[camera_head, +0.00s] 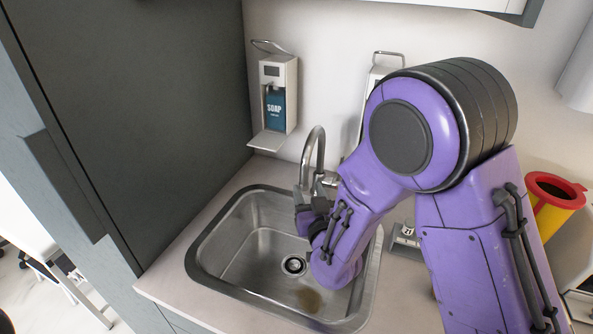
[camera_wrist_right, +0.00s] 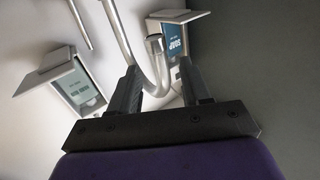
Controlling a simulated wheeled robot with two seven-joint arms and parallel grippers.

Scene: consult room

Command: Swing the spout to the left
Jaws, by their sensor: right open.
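The metal faucet spout (camera_head: 313,145) rises behind the sink (camera_head: 212,225) and arches over at the top. My right gripper (camera_head: 308,204) is low beside the faucet, above the basin, and my arm hides part of it and the faucet's base. In the right wrist view, the right gripper (camera_wrist_right: 160,65) is open, with its two dark fingers apart. The curved spout (camera_wrist_right: 133,50) shows between and beyond these fingers, with its round end near the middle. I cannot tell whether a finger touches it. My left gripper is not in view.
A soap dispenser (camera_head: 277,95) hangs on the wall left of the faucet. A second dispenser (camera_head: 382,68) is partly behind my arm. A tall dark cabinet side (camera_head: 140,110) bounds the left. A yellow bin with a red rim (camera_head: 553,205) stands at the right.

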